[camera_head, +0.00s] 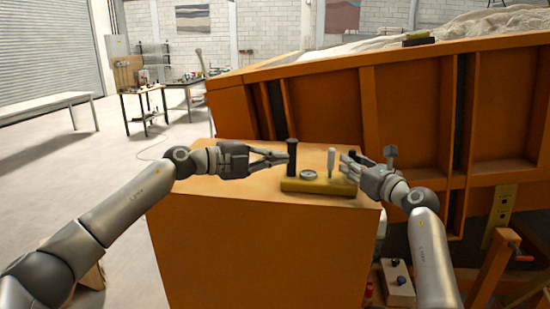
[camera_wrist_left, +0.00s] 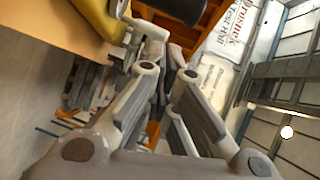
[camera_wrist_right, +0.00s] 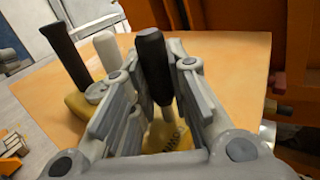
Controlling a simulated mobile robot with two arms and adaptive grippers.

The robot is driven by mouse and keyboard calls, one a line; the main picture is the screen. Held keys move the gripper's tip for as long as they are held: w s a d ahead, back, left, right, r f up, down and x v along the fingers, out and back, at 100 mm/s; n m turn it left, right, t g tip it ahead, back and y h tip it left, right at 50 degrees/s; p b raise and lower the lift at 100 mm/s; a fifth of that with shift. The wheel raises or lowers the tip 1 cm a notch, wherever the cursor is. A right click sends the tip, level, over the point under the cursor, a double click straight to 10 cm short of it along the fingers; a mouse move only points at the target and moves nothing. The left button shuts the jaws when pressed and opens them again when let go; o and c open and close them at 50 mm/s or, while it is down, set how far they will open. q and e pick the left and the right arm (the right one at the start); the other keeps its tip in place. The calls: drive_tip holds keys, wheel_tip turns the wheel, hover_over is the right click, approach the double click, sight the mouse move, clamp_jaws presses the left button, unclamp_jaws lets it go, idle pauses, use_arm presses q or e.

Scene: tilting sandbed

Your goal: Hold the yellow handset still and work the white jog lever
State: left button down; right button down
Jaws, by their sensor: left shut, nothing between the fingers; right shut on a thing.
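The yellow handset (camera_head: 318,186) lies on top of an orange box (camera_head: 260,240). It carries a black grip (camera_head: 292,156) at its left end, a round dial (camera_head: 308,175), the white jog lever (camera_head: 331,160) and a black grip at its right end (camera_wrist_right: 152,62). The white lever also shows in the right wrist view (camera_wrist_right: 106,50), beside my right fingers. My right gripper (camera_head: 346,166) is shut on the right black grip. My left gripper (camera_head: 284,157) is shut and empty beside the left black grip. In the left wrist view, part of the yellow handset (camera_wrist_left: 100,18) shows near the fingertips.
The large orange sandbed (camera_head: 410,110) rises behind the box, with pale sand on top. A small control box with knobs (camera_head: 397,282) and a red-handled clamp (camera_head: 518,252) are at lower right. A white bench (camera_head: 45,105) and worktables stand far left.

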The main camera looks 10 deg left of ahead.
drive_tip(key=c, duration=1.3)
unclamp_jaws()
